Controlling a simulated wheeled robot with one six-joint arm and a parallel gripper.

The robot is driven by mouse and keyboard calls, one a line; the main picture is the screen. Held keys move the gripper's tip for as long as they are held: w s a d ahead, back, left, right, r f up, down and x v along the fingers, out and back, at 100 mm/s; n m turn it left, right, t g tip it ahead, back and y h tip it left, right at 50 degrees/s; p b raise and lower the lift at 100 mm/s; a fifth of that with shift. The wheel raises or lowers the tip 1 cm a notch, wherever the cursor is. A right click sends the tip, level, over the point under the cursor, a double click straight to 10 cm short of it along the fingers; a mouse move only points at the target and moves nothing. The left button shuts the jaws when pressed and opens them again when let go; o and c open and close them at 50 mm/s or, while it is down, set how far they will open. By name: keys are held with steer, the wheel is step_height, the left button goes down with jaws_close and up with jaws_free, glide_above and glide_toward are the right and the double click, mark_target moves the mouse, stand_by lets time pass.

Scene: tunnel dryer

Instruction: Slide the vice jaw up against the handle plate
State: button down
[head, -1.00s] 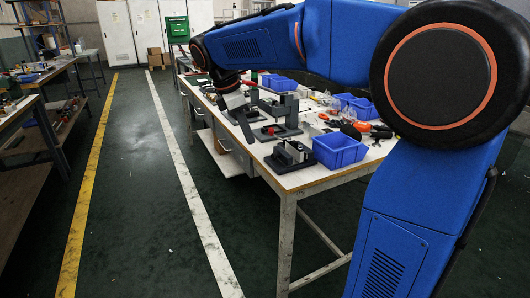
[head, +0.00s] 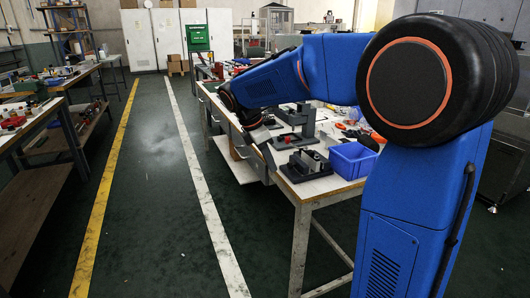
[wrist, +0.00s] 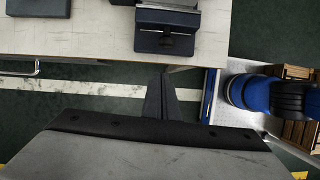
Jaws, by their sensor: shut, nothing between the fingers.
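The vice (head: 304,166) stands near the front corner of the bench, a dark base with upright grey blocks. It also shows at the top of the wrist view (wrist: 165,42), as a dark block with a thin crossbar and a pale metal plate (wrist: 168,17) behind it. I cannot clearly tell jaw from handle plate. My gripper (head: 268,158) points down by the bench's front edge, left of the vice. In the wrist view my gripper (wrist: 161,92) is shut and empty, below the vice in the picture and apart from it, over the floor beyond the edge.
A blue bin (head: 352,160) stands right of the vice. Another dark fixture (head: 294,138) stands behind it, with tools farther right. A dark block (wrist: 38,8) lies at the wrist view's upper left. A drawer handle (wrist: 22,70) juts from the bench front. The aisle is clear.

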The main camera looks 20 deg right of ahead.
steer(key=shift+d+r, duration=0.15)
steer(key=shift+d, duration=1.7)
steer(key=shift+d, duration=1.7)
steer(key=a+r, duration=0.8)
steer(key=r, duration=0.1)
steer(key=shift+w+r, duration=0.15)
